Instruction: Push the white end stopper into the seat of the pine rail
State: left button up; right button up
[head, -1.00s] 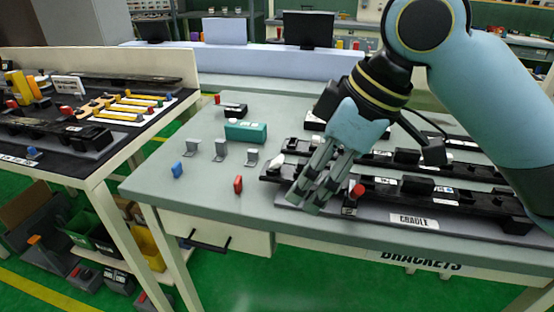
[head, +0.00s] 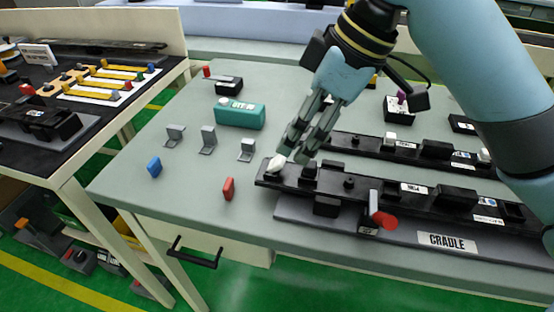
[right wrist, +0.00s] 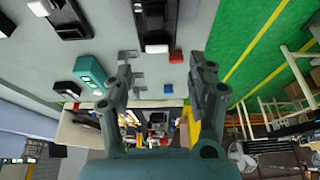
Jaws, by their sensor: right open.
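The white end stopper (head: 276,165) sits at the left end of the front black rail (head: 350,187); the rail's small label seems to read PINE. I cannot tell how deep the stopper sits. The rail lies along the grey cradle (head: 300,215). My right gripper (head: 302,150) hangs above and just behind the rail's left end, right of the stopper, and looks empty. The right wrist view shows its two fingers (right wrist: 162,92) spread apart, with the stopper (right wrist: 157,48) at the rail end beyond them. My left gripper is not in view.
A clamp with a red knob (head: 383,218) stands at the cradle's front. A second black rail (head: 440,155) lies behind. Grey brackets (head: 208,140), a teal box (head: 240,114), a blue block (head: 154,167) and a red block (head: 228,188) stand left; bare table lies between them.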

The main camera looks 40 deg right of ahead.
aim_at(283, 158)
jog(key=shift+x, duration=0.9)
jog(key=b+x, duration=0.1)
jog(key=x, duration=0.3)
jog(key=shift+w+f, duration=0.2)
jog(key=shift+f, duration=0.1)
jog(key=shift+w+f, duration=0.1)
jog(key=shift+f, duration=0.1)
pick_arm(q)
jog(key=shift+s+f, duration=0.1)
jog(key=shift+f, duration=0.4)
pick_arm(e)
jog(key=c, duration=0.9)
jog(key=shift+r, duration=0.1)
